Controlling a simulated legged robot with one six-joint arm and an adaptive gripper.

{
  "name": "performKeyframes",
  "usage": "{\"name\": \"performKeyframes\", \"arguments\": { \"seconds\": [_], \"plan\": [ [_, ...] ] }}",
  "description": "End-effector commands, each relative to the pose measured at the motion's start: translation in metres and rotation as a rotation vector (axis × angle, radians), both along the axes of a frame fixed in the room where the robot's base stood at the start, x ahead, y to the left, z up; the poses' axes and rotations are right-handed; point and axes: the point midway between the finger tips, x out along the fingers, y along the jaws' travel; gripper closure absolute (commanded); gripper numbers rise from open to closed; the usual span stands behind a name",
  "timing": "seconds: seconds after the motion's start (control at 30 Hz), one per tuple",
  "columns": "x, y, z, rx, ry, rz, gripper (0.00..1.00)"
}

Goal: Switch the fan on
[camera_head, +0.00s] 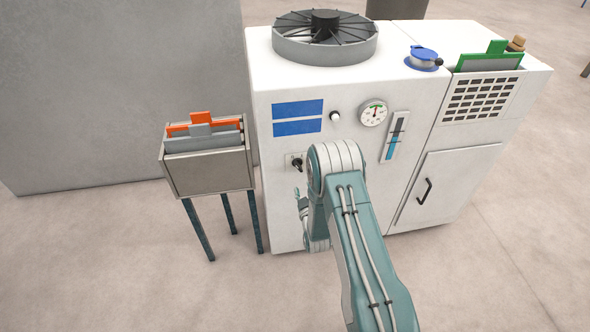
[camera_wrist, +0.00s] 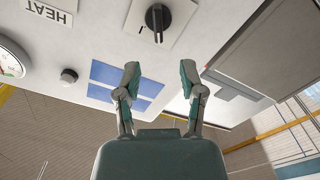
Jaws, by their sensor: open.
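The fan (camera_head: 325,40), a dark-bladed wheel in a grey ring, sits on top of the white cabinet (camera_head: 277,215). A black rotary switch (camera_head: 297,164) on a light plate is on the cabinet's front, lower left. In the wrist view the switch (camera_wrist: 158,18) is at the top centre, beyond my fingertips. My gripper (camera_wrist: 160,75) is open and empty, its two fingers apart and clear of the switch. In the head view my gripper (camera_head: 302,203) is below the switch, partly hidden by my arm. I cannot tell whether the fan turns.
A small round knob (camera_head: 335,116), a dial gauge (camera_head: 374,112) and a blue level gauge (camera_head: 394,137) are on the same front. A metal bin (camera_head: 208,172) with orange and grey pieces stands close to the left. A HEAT label (camera_wrist: 48,13) shows in the wrist view.

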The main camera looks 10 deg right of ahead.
Motion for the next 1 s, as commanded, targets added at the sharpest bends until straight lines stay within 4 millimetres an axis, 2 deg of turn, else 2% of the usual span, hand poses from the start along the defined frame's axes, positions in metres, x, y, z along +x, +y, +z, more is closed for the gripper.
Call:
{"name": "performKeyframes", "arguments": {
  "seconds": [0.3,0.5,0.7,0.97,1.0],
  "plan": [
    [0.055,0.003,0.001,-0.003,-0.003,0.001,0.49],
    [0.085,0.003,0.001,-0.003,-0.001,0.001,0.49],
    [0.099,0.002,0.001,-0.002,0.001,-0.001,0.49],
    [0.101,0.003,0.001,-0.003,0.001,0.0,0.49],
    [0.101,0.003,0.001,-0.003,0.001,0.0,0.53]
  ]
}}
